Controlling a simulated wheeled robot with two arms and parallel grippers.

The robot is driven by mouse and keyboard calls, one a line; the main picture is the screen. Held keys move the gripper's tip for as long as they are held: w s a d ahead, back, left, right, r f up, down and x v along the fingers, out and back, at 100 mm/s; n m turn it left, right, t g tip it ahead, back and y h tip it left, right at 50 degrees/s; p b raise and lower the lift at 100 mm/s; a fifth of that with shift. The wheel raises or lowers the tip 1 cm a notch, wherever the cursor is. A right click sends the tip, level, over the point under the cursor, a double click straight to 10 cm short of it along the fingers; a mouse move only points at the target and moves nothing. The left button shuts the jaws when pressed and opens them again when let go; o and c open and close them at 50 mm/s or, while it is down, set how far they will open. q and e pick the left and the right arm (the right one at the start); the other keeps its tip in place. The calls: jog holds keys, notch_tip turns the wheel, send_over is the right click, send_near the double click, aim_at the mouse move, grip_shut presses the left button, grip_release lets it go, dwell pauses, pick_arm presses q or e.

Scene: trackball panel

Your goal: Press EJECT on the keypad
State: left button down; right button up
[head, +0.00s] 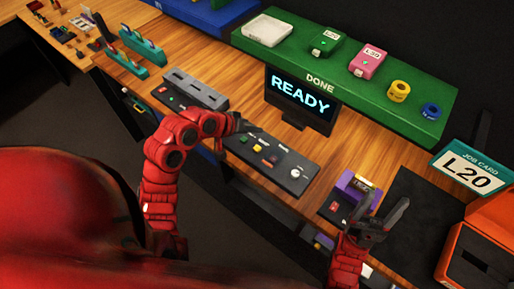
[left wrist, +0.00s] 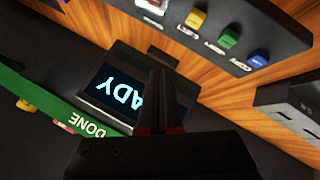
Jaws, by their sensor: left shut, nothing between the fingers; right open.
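The keypad (head: 265,163) is a dark panel lying on the wooden bench in front of the screen, with a row of small coloured buttons and a white knob at its right end. In the left wrist view the keypad (left wrist: 225,12) shows at the top with yellow, green and blue buttons; I cannot read an EJECT label. My left gripper (head: 256,129) is shut and empty above the keypad's far left edge; its fingers (left wrist: 160,98) show in front of the screen in the left wrist view. My right gripper (head: 388,200) is open and empty, beside a purple device.
A screen (head: 301,97) reading READY stands behind the keypad. A green DONE shelf (head: 410,112) holds several items. A grey block (head: 191,89) lies left of the keypad, the purple device (head: 345,197) to the right. A job card (head: 468,172) reads L20 near an orange box (head: 478,250).

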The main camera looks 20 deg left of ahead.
pick_arm(q)
jog(key=b, duration=0.5)
send_near(261, 147)
jog(key=w+d, duration=0.1)
jog(key=w+f, duration=0.1)
jog(key=w+d+f, duration=0.1)
jog(key=shift+w+d, duration=0.3)
jog(key=shift+w, duration=0.1)
jog(key=shift+f, duration=0.4)
dwell(0.7)
jog(key=shift+f, duration=0.4)
jog(key=shift+f+b, duration=0.55)
dwell(0.6)
jog(key=shift+r, duration=0.1)
jog(key=shift+r+p, duration=0.75)
jog(key=shift+r, duration=0.1)
